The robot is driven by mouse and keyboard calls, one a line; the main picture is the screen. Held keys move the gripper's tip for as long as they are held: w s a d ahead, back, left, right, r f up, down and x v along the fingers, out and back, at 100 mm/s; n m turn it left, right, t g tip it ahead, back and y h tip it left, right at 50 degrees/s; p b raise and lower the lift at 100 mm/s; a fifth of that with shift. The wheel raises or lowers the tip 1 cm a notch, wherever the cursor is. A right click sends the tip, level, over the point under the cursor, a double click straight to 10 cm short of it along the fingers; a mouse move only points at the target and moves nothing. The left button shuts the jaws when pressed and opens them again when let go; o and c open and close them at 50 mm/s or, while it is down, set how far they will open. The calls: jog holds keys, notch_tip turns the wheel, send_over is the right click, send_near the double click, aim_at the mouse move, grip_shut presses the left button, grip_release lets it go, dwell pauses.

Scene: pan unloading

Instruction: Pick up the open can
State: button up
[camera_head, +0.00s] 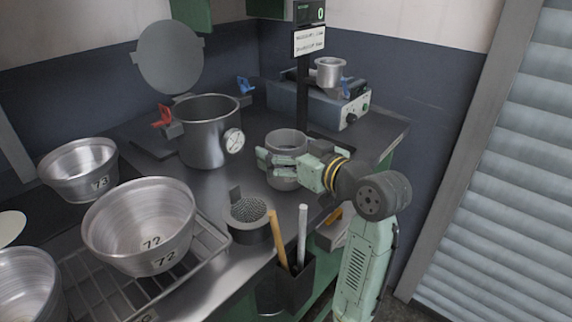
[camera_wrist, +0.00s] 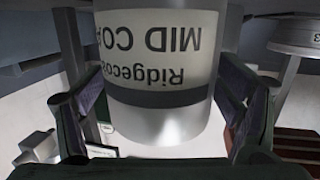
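The open can (camera_head: 285,178) is a grey metal cylinder, open at the top, at the right part of the counter in the head view. My gripper (camera_head: 282,158) reaches it from the right, with a finger on either side of its upper body. In the wrist view the can (camera_wrist: 160,60) fills the middle, with its printed label upside down. The two fingers of my gripper (camera_wrist: 160,100) lie along its left and right sides and appear to touch it. The can looks upright. I cannot tell whether its base rests on the counter.
A large pressure pot (camera_head: 205,140) with a dial stands left of the can. A perforated cup (camera_head: 249,220) and a dark holder (camera_head: 295,285) with two sticks are in front. A control box (camera_head: 315,104) is behind.

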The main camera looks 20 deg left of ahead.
jog(key=shift+r, duration=0.1)
jog(key=c, duration=1.4)
